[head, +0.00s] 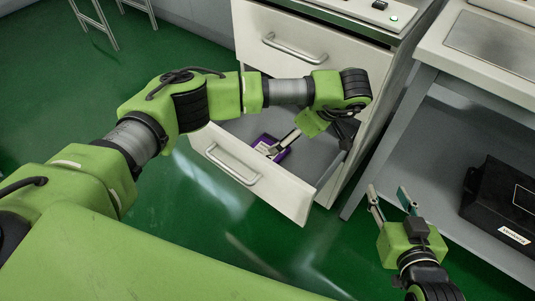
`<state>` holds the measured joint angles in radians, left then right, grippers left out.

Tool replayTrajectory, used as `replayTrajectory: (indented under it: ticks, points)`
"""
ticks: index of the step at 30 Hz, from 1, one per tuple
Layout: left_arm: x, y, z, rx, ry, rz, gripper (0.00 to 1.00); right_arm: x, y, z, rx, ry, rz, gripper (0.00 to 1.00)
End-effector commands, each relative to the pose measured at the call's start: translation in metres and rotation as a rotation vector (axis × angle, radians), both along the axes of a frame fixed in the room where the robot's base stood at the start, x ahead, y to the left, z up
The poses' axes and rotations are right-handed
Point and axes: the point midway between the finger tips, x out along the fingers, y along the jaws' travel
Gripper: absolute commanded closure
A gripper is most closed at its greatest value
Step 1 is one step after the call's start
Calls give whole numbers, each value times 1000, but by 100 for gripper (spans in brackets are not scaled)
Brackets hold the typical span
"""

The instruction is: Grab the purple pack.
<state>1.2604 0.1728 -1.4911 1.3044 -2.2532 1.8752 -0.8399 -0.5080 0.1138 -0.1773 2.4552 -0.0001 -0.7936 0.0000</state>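The purple pack (265,138) lies in the open lower drawer, near its front left, with a pale label on top. My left arm reaches over the drawer, and my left gripper (274,153) points down at the pack. A silver finger overlaps the pack in the picture and hides part of it. I cannot tell whether the fingers touch or close on it. My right gripper (388,191) is open and empty, its two fingers apart, in front of the bench at the right.
The drawer front (255,178) with its handle sticks out from the white cabinet (290,62). A black case (500,205) sits on the shelf under the bench (480,60) at the right.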

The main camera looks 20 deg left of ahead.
Motion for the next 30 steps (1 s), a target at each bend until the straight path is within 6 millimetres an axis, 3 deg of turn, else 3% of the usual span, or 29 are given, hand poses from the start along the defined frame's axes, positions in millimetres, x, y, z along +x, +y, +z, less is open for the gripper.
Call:
replayTrajectory:
  ticks: [12,23,30]
  points:
    - [11,32,-60,-1,2,3,5,27,17,72,85,-347,22,60]
    - [14,42,-78,0,2,1,5,29,21,103,120,-483,31,60]
    - [15,54,-101,0,2,2,5,23,25,147,176,-693,42,60]
